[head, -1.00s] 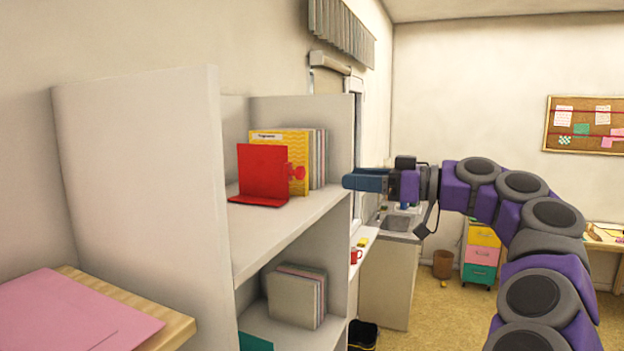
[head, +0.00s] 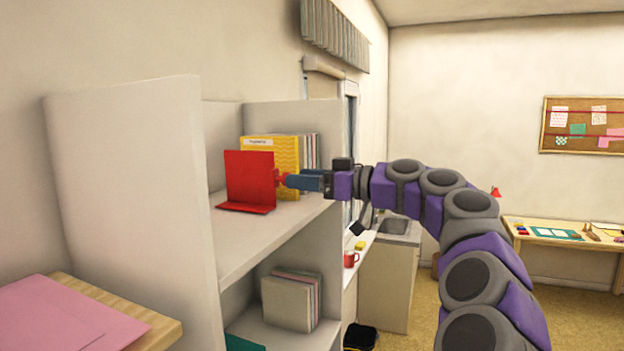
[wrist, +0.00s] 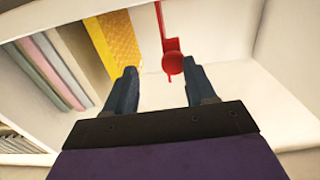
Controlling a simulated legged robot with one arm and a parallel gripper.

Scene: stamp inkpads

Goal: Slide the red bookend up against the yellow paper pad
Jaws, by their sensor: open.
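The red bookend (head: 250,177) stands upright on the upper shelf, its flat foot toward the front left. A red knob on its right side also shows in the wrist view (wrist: 173,63). The yellow paper pad (head: 285,153) stands behind the bookend and is partly hidden by it. In the wrist view the pad (wrist: 115,45) is to the left of the bookend, with a gap between them. My gripper (head: 290,181) is at the knob in the head view. In the wrist view its open fingers (wrist: 155,82) lie either side of the knob's line, the knob just beyond or between the tips.
Several books or pads (wrist: 55,68) stand beside the yellow pad. The shelf unit has a tall left side wall (head: 135,210) and a right-hand panel. A lower shelf holds more pads (head: 292,298). The upper shelf front (head: 265,235) is clear.

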